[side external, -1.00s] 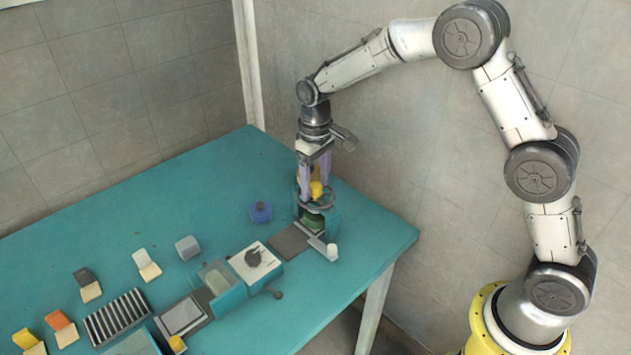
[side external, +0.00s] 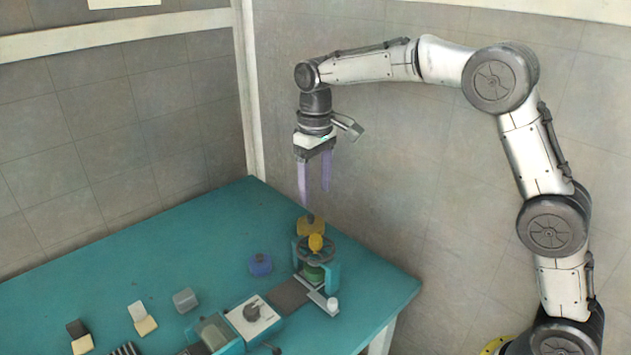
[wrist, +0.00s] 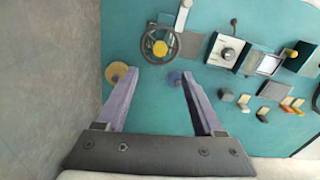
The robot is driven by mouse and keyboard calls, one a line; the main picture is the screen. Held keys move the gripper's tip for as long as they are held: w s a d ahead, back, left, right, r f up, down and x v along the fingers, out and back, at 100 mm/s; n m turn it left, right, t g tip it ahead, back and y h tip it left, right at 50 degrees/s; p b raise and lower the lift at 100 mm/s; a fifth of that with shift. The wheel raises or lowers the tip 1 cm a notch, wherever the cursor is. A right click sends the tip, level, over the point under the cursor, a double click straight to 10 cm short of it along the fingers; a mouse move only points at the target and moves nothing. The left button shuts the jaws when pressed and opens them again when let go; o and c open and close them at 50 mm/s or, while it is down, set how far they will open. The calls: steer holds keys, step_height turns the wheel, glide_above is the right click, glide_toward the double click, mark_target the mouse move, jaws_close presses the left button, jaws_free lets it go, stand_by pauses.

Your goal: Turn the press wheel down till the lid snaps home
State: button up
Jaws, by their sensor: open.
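The press stands near the table's right end, with its dark press wheel (side external: 301,249) flat on top and a yellow hub (side external: 316,242) at the centre. A green piece (side external: 312,273) sits under the wheel, partly hidden; I cannot tell a lid from its container or whether it is seated. My gripper (side external: 314,197) points down, open and empty, clear above the press. In the wrist view the wheel (wrist: 176,42) lies beyond my fingertips (wrist: 160,74), with nothing between the fingers touching them.
A yellow pot (side external: 310,226) stands behind the press and a blue pot (side external: 260,264) to its left. A white-topped box with a dark knob (side external: 254,308) stands in front on the left. A grey block (side external: 185,300) lies farther left. The back of the table is clear.

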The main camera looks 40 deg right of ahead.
mark_target(316, 237)
steer(key=shift+r, duration=0.5)
steer(key=shift+n, duration=0.8)
step_height(316, 237, down, 14)
jaws_close()
